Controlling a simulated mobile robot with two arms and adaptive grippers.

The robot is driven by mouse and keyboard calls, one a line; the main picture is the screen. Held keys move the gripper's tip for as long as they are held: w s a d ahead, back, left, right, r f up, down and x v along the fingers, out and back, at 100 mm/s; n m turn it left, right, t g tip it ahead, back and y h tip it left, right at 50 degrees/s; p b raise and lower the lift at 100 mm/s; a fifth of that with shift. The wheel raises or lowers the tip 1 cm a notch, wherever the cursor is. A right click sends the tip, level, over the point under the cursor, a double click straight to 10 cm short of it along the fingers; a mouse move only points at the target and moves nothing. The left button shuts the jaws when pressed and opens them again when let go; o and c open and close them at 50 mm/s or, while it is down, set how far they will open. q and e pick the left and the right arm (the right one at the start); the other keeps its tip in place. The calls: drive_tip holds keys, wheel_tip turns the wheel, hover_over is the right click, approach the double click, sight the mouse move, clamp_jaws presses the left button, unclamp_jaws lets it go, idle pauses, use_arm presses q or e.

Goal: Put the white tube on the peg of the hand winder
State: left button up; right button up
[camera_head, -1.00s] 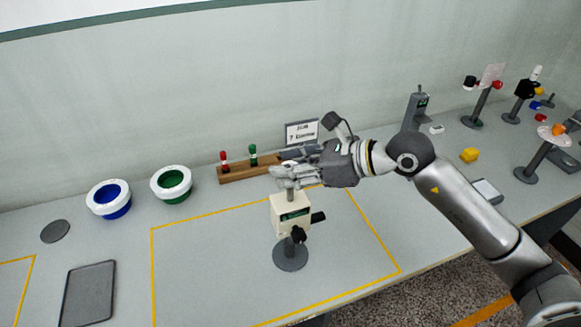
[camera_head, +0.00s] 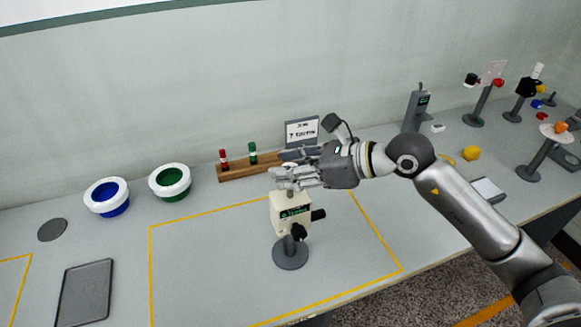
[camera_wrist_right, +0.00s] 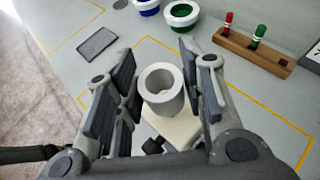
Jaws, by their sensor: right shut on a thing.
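The hand winder (camera_head: 287,214) is a cream box with a green-lettered label and black knobs. It stands upright on a round grey base inside the yellow outline. My right gripper (camera_head: 287,178) is just above its top, with its fingers on either side of the white tube. The right wrist view shows the hollow white tube (camera_wrist_right: 161,90) upright between the finger pads, over the cream body of the winder (camera_wrist_right: 172,130). In the head view the fingers mostly hide the tube. The peg is hidden, so I cannot tell whether it is inside the tube. My left gripper is out of view.
A wooden rack (camera_head: 236,171) with red and green spindles stands behind, beside a small sign (camera_head: 301,131). Blue (camera_head: 107,197) and green (camera_head: 170,182) bowls with white rims and a dark tray (camera_head: 85,292) are left. A grey stand (camera_head: 416,108) is right. The outlined area around the winder is clear.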

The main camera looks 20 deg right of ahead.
drive_tip(key=shift+f+b, duration=1.9)
drive_tip(key=shift+f, duration=0.2)
drive_tip(key=o, duration=0.8)
drive_tip(key=shift+r, duration=0.1)
drive_tip(key=shift+d, duration=0.1)
drive_tip(key=v, duration=1.2)
drive_tip(key=shift+s, duration=0.1)
